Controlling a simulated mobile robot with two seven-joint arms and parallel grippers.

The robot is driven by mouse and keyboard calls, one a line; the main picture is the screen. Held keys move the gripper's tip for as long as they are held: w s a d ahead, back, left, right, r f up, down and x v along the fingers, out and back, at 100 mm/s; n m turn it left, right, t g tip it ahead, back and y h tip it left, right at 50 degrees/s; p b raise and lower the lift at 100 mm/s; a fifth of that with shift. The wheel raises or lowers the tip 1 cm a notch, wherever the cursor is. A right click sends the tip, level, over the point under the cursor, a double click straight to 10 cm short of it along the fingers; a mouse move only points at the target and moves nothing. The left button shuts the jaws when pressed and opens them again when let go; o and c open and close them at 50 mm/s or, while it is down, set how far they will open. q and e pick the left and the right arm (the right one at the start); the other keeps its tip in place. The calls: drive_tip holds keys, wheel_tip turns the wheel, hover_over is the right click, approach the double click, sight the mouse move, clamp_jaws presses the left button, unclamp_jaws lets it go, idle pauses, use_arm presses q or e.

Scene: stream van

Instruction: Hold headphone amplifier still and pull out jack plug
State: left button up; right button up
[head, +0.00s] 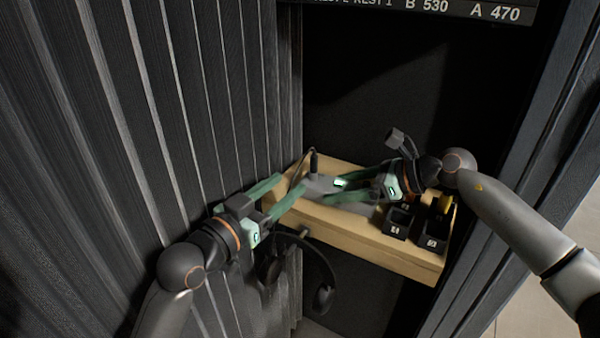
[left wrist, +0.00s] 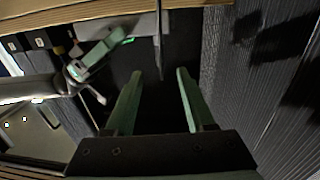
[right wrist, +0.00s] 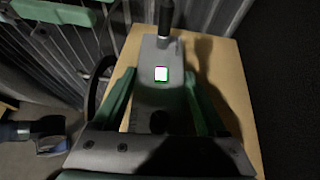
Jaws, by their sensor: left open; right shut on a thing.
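The headphone amplifier (head: 318,184) is a grey box on a wooden shelf; it also shows in the right wrist view (right wrist: 150,52) with a lit square on top. The black jack plug (head: 313,162) stands upright in its far end, and it shows in the right wrist view (right wrist: 165,18). My right gripper (head: 345,185) is shut on the amplifier, one finger along each side. My left gripper (head: 293,182) is open and empty, left of the plug and apart from it. In the left wrist view a thin dark upright strand (left wrist: 161,45) lies beyond the open fingers (left wrist: 160,73).
The wooden shelf (head: 400,255) carries black open boxes (head: 397,223) at its right end. Headphones (head: 322,297) hang below its front edge, near my left gripper. A ribbed dark wall (head: 110,120) stands close on the left. A dark panel is behind.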

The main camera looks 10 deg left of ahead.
sight(311, 165)
use_arm(q)
drive_tip(key=x, duration=1)
drive_tip(key=shift+w+d, duration=0.1)
clamp_jaws()
idle(0.7)
